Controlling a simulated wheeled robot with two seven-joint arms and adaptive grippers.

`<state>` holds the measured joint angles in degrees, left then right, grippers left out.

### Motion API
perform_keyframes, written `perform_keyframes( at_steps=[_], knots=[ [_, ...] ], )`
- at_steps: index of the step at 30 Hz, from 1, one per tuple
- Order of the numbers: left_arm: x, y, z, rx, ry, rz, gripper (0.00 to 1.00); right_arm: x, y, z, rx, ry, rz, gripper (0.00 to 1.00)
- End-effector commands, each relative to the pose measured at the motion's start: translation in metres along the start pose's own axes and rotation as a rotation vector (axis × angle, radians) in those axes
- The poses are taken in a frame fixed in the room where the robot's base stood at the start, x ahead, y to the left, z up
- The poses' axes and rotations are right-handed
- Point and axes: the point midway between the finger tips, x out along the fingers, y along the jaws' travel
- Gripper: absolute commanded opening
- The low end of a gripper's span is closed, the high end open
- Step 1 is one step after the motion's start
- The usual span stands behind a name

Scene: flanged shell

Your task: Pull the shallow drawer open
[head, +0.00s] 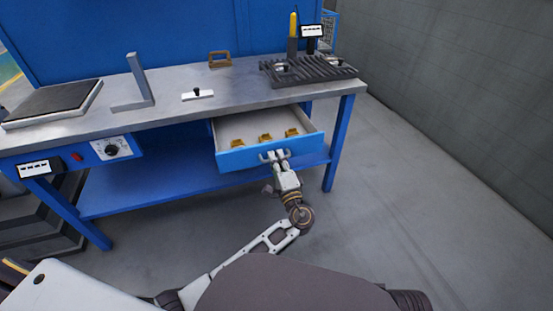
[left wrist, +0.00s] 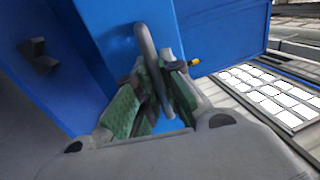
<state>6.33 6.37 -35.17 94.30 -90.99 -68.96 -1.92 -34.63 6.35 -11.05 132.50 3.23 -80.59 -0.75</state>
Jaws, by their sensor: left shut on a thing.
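The shallow drawer (head: 232,158) has a blue front and a pale inside, and it stands well out from under the workbench. Several small yellow-brown pieces lie in it, such as the middle one (head: 265,138). My left gripper (head: 275,156) is at the middle of the drawer front. In the left wrist view its green-padded fingers (left wrist: 155,95) are shut on the grey bar handle (left wrist: 146,45). In that view the blue drawer front (left wrist: 115,35) is behind the handle. My right gripper is not in view.
The grey workbench top (head: 170,118) bears a flat black plate (head: 50,103), a metal angle bracket (head: 137,85), a small white block (head: 198,95) and a slotted dark tray (head: 310,69). A blue lower shelf (head: 150,190) is below. The floor at right is clear.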

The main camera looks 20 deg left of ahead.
Motion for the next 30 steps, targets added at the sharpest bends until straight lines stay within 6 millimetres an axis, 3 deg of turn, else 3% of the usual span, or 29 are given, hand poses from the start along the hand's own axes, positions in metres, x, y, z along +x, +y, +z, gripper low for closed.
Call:
perform_keyframes(
  at_steps=[3,4,9,22,30],
  knots=[
    [0.0,0.001,0.0,0.001,0.0,0.002,0.0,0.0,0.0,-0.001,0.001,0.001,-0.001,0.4],
    [0.0,0.001,0.0,0.001,0.0,0.002,0.11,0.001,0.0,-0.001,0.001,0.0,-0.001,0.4],
    [0.0,0.001,0.0,0.0,0.0,0.001,0.32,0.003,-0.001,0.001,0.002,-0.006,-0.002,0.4],
    [0.001,-0.003,0.0,-0.001,0.0,0.0,0.32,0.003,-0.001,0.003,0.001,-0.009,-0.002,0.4],
    [0.005,-0.025,0.0,-0.004,-0.001,-0.002,0.32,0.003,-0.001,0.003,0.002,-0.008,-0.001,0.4]
  ],
)
